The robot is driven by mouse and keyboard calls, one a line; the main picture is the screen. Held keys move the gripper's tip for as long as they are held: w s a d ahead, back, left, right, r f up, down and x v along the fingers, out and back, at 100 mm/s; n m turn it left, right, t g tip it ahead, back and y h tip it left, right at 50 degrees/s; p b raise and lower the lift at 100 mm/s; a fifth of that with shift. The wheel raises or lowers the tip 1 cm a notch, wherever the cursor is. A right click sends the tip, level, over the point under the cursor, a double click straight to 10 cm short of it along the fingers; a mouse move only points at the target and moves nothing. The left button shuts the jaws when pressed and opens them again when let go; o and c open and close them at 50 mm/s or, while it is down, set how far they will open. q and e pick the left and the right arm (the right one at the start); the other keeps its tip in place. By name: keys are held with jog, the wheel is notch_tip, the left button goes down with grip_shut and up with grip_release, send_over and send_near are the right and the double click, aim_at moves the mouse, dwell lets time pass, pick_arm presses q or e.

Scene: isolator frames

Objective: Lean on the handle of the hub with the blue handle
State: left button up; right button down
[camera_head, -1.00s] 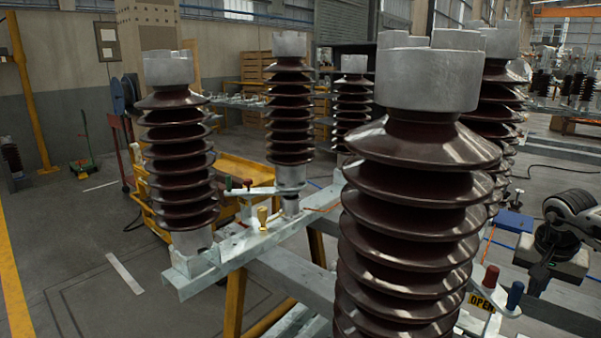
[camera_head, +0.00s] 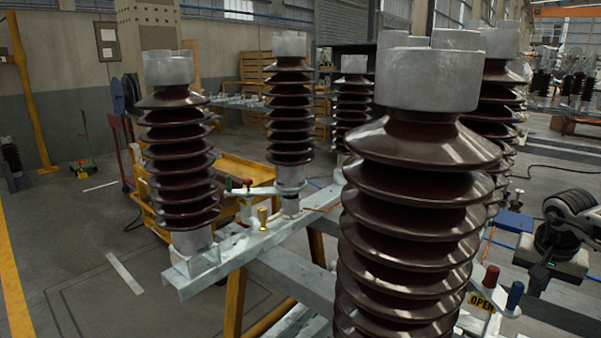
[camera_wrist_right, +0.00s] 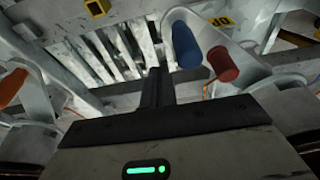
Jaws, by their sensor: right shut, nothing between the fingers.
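The hub with the blue handle is at the lower right of the head view. Its blue handle (camera_head: 514,296) stands up beside a red handle (camera_head: 491,277). In the right wrist view, the blue handle (camera_wrist_right: 185,46) is just right of the fingertips and the red handle (camera_wrist_right: 222,64) is farther right. My right gripper (camera_head: 530,291) is shut and empty, pointing down just right of the blue handle; in the right wrist view its fingers (camera_wrist_right: 155,78) are together. I cannot tell whether they touch the blue handle. My left gripper is out of view.
A large ribbed insulator (camera_head: 415,210) fills the middle foreground and hides part of the frame. A yellow OPEN label (camera_head: 481,301) sits by the red handle. A second hub with a green handle (camera_head: 228,183) is on the left beam (camera_head: 225,258).

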dwell(0.4)
jog(key=shift+s+a+p, duration=0.1)
jog(key=shift+a+p, duration=0.45)
jog(key=shift+a, duration=0.55)
jog(key=shift+a+f, duration=0.15)
jog(key=shift+a, duration=0.25)
jog(key=shift+d, duration=1.1)
